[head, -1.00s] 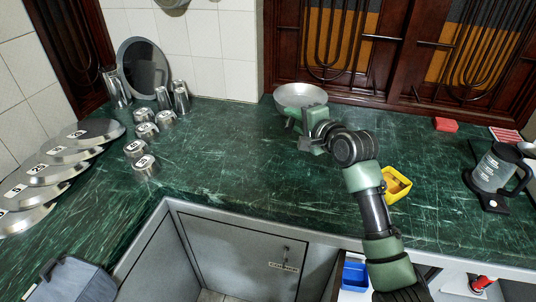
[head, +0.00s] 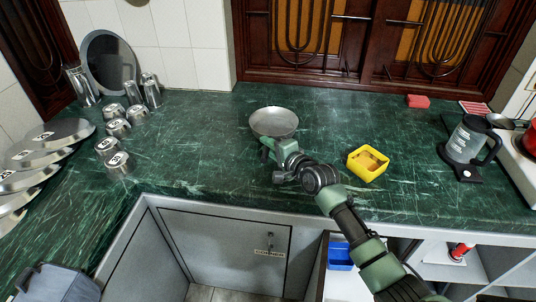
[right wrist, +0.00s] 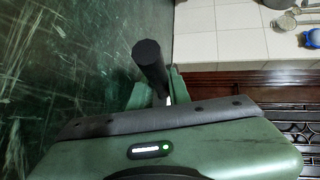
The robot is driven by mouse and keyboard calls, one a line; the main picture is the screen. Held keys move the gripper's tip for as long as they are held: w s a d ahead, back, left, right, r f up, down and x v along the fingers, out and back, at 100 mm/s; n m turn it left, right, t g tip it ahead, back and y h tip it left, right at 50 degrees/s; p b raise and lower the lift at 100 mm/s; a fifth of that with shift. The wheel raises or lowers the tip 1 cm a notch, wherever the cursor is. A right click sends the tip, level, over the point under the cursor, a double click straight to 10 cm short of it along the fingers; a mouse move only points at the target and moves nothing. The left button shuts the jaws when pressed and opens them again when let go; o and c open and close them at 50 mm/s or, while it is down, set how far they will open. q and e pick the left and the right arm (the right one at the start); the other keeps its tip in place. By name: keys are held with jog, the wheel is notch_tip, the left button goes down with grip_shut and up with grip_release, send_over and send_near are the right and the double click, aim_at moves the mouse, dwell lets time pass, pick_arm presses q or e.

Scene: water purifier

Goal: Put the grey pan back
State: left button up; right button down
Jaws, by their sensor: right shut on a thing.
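The grey pan (head: 273,122) is a shallow round metal pan above the middle of the green counter, in front of the back wall corner. I cannot tell whether it touches the counter. My right gripper (head: 278,150) is at the pan's near side and shut on its handle. In the right wrist view the black handle (right wrist: 149,62) sticks out from between the green fingers, while the pan's bowl is hidden there. My left gripper is not in view.
A yellow box (head: 367,163) stands right of my right gripper. Metal cups (head: 118,127) and plates (head: 48,152) are on the left. The counter around the pan is mostly clear.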

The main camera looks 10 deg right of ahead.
jog(key=shift+f, duration=1.55)
jog(key=shift+f+b, duration=0.15)
jog(key=shift+b, duration=0.15)
jog(key=c, duration=1.3)
grip_release()
jog(key=shift+r, duration=0.2)
jog(key=shift+s+d, duration=0.1)
jog(key=shift+s, duration=0.25)
jog(key=p+v, duration=0.1)
jog(key=v, duration=1)
jog(key=shift+s, duration=0.15)
